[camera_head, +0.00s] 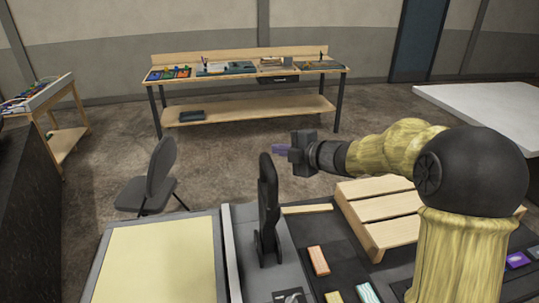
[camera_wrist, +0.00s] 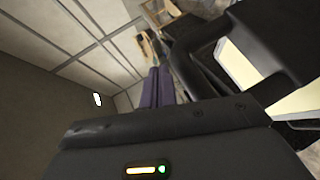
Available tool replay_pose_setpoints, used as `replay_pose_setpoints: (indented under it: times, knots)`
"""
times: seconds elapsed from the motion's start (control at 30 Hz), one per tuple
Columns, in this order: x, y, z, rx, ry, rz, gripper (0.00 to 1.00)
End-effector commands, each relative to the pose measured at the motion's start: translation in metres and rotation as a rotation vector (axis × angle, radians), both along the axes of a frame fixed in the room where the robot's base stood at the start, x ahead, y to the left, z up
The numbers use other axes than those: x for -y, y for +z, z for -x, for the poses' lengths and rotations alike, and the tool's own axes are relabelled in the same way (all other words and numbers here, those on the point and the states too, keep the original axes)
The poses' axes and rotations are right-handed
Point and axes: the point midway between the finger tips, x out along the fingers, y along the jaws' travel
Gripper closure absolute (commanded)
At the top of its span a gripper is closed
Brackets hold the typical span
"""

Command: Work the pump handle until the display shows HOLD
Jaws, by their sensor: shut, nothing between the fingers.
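A black upright lever (camera_head: 268,205), which looks like the pump handle, stands on a grey strip of the bench in the head view. My gripper (camera_head: 281,149) is shut and empty, its purple fingers pointing left near the lever's top. I cannot tell whether they touch it. In the wrist view the purple fingers (camera_wrist: 156,88) lie together, with a black bar-like frame (camera_wrist: 212,60), probably the lever, close on their right. No readable display text shows in either view. A dark housing at the bottom of the wrist view carries an orange bar and a green light (camera_wrist: 162,169).
A slatted wooden crate (camera_head: 375,210) stands right of the lever, below my arm. Coloured blocks (camera_head: 318,261) lie in front of it. A pale yellow panel (camera_head: 150,265) is at left. A chair (camera_head: 152,180) and a workbench (camera_head: 250,108) stand beyond.

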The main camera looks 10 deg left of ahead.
Motion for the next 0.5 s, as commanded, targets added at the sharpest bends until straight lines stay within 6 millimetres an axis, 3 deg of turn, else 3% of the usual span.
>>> replay_pose_setpoints:
  times: [0.2, 0.5]
  knots:
    - [0.026, 0.014, 0.018, 0.002, 0.003, -0.001, 1.00]
    - [0.035, 0.019, 0.022, -0.002, 0.002, 0.000, 1.00]
